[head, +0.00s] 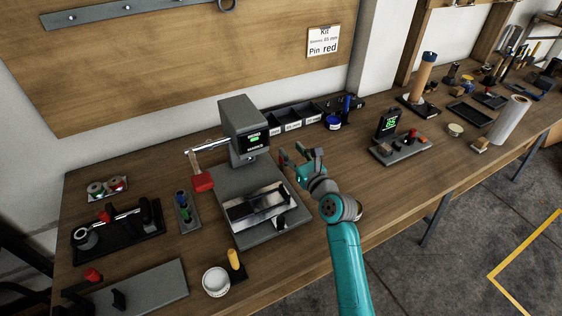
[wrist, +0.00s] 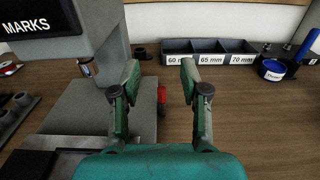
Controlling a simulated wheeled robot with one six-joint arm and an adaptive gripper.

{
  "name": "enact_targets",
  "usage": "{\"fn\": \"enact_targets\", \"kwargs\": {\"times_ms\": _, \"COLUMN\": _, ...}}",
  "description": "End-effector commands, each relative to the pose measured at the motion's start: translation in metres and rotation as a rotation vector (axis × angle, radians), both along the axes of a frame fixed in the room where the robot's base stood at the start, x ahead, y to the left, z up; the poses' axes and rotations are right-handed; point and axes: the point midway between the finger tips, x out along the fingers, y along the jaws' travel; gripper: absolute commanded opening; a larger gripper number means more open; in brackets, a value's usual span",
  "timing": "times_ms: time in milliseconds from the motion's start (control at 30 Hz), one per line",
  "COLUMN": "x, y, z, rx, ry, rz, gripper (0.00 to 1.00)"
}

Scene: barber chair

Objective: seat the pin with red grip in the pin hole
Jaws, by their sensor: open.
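My gripper (head: 301,153) is open and empty, to the right of the press with the lit screen. In the wrist view its fingers (wrist: 158,80) stand apart. The pin hole cannot be picked out in either view.
The grey press (head: 245,130) has a red-handled lever (head: 202,181) on its left. Small bins (wrist: 210,58) and a blue jar (wrist: 273,69) stand behind. A fixture with a green display (head: 388,125) is to the right. A rack with coloured pieces (head: 186,211) stands left.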

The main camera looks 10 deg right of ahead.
Motion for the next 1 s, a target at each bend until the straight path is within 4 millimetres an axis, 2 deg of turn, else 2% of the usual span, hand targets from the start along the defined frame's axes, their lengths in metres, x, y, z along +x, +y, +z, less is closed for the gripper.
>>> {"fn": "enact_targets", "kwargs": {"times_ms": 167, "x": -0.001, "y": -0.001, "z": -0.020, "rx": 0.018, "ry": 0.004, "rz": -0.003, "gripper": 0.45}}
{"fn": "enact_targets", "kwargs": {"times_ms": 400, "x": -0.001, "y": -0.001, "z": -0.065, "rx": 0.015, "ry": 0.005, "rz": -0.003, "gripper": 0.45}}
{"fn": "enact_targets", "kwargs": {"times_ms": 533, "x": -0.001, "y": -0.001, "z": -0.083, "rx": 0.015, "ry": 0.004, "rz": -0.003, "gripper": 0.45}}
{"fn": "enact_targets", "kwargs": {"times_ms": 600, "x": 0.009, "y": 0.002, "z": -0.079, "rx": 0.014, "ry": -0.001, "rz": -0.003, "gripper": 0.45}}
{"fn": "enact_targets", "kwargs": {"times_ms": 833, "x": 0.022, "y": 0.007, "z": -0.079, "rx": 0.013, "ry": 0.000, "rz": -0.002, "gripper": 0.45}}
{"fn": "enact_targets", "kwargs": {"times_ms": 1000, "x": 0.046, "y": 0.015, "z": -0.078, "rx": 0.014, "ry": 0.000, "rz": -0.002, "gripper": 0.45}}
